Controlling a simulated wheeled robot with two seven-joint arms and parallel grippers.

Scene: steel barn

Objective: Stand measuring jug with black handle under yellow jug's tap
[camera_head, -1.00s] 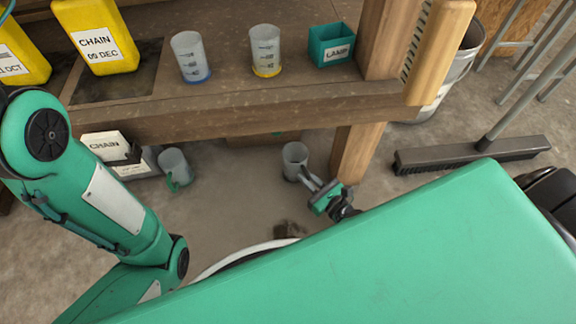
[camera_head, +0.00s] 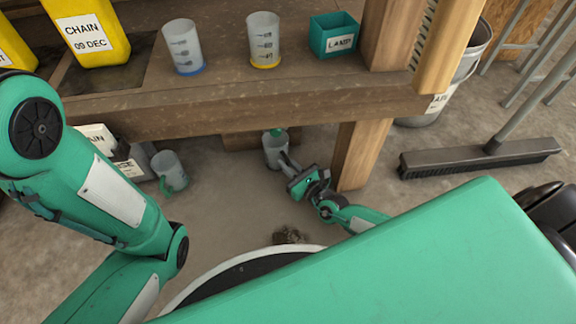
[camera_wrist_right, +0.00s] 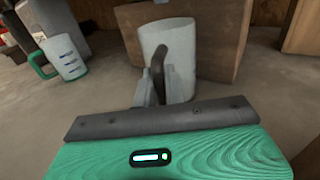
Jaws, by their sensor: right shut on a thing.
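The grey measuring jug with the black handle (camera_head: 275,152) stands upright, or nearly so, low beneath the bench. In the right wrist view the jug (camera_wrist_right: 168,33) has its black handle (camera_wrist_right: 159,68) between the fingers. My right gripper (camera_head: 288,164) is shut on that handle; it also shows in the right wrist view (camera_wrist_right: 160,90). I cannot tell whether the jug touches the floor. A yellow jug (camera_head: 86,30) labelled CHAIN 09 DEC stands on the bench, with another yellow jug (camera_head: 12,48) at the left edge. No tap shows on either. My left gripper is out of view.
A green-handled jug (camera_head: 170,168) stands on the floor, also in the right wrist view (camera_wrist_right: 65,55). A blue-based jug (camera_head: 183,45), a yellow-based jug (camera_head: 263,38) and a teal LAMP box (camera_head: 333,36) stand on the bench (camera_head: 225,96). A bench leg (camera_head: 356,155) is right of my gripper.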

